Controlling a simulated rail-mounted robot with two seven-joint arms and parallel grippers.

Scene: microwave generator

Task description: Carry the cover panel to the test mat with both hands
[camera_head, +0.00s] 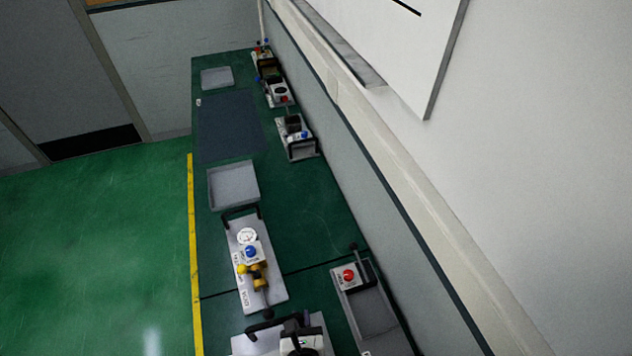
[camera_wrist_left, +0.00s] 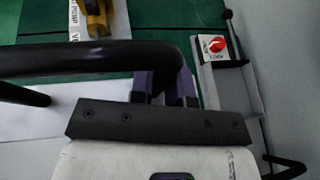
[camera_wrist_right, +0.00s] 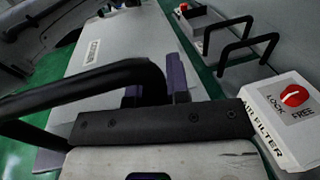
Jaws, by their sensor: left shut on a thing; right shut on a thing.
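The cover panel (camera_head: 252,346) is a pale grey plate with black bar handles, cut off at the bottom of the head view. It also shows in the left wrist view (camera_wrist_left: 62,97) and the right wrist view (camera_wrist_right: 128,44). My left gripper (camera_head: 303,326) is shut on one black handle (camera_wrist_left: 90,60); its purple fingers (camera_wrist_left: 165,90) are at the bar. My right gripper (camera_wrist_right: 156,90) is shut on another black handle (camera_wrist_right: 95,85). I cannot tell whether the panel is clear of the bench. The dark test mat (camera_head: 230,125) lies bare on the far part of the green bench.
A gauge and yellow valve unit (camera_head: 250,262) and a grey tray (camera_head: 233,184) lie between panel and mat. A red-knob unit (camera_head: 368,305) stands at right. A filter unit (camera_wrist_right: 290,105) sits close to my right gripper. Handled units (camera_head: 296,138) stand along the wall.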

